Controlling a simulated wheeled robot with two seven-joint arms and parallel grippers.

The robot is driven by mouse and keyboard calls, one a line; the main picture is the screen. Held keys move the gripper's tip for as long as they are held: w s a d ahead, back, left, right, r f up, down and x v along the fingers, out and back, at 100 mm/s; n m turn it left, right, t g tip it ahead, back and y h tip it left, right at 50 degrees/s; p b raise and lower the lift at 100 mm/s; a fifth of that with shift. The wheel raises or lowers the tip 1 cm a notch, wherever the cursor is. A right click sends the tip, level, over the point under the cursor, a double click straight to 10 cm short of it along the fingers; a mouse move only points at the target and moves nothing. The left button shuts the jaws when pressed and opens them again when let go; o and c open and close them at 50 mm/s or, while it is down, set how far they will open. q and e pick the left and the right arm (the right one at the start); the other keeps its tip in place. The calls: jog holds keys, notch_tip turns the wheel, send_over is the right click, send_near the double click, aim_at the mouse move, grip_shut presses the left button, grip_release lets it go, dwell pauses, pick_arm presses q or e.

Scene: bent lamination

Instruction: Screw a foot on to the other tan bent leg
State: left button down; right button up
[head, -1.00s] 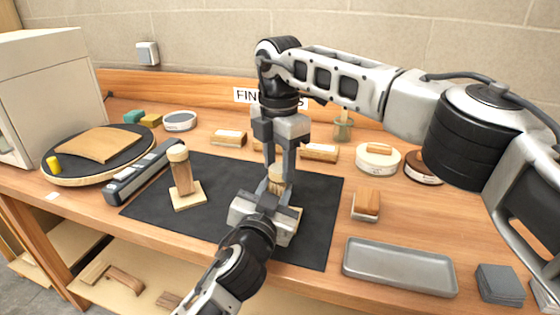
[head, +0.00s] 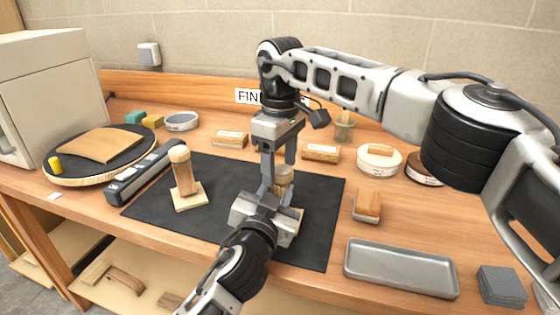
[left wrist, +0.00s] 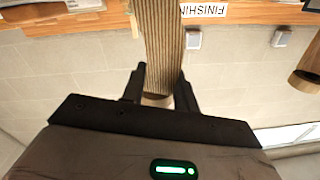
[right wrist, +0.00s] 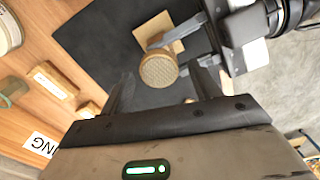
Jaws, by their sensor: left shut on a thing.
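My left gripper (head: 268,203) is shut on a tan bent leg, low over the black mat. In the left wrist view the leg's layered side (left wrist: 160,45) runs up between the fingers. A round tan foot (head: 282,175) sits at the leg's top; its ridged round face (right wrist: 158,70) shows in the right wrist view. My right gripper (head: 280,180) points down over the foot, its fingers apart with gaps beside it. I cannot tell how tightly the foot is seated. The other leg (head: 185,180) stands on the mat, a round foot (head: 179,153) on top.
The black mat (head: 320,225) has free room around the legs. A grey tray (head: 400,268) lies front right and a wood-topped block (head: 367,205) right of the mat. A long dark tool (head: 145,172) lies along its left edge. Several blocks and tins stand behind.

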pick_arm(q)
jog(key=shift+f, duration=0.1)
pick_arm(e)
jog(key=shift+r, duration=2.3)
jog(key=shift+c, duration=0.4)
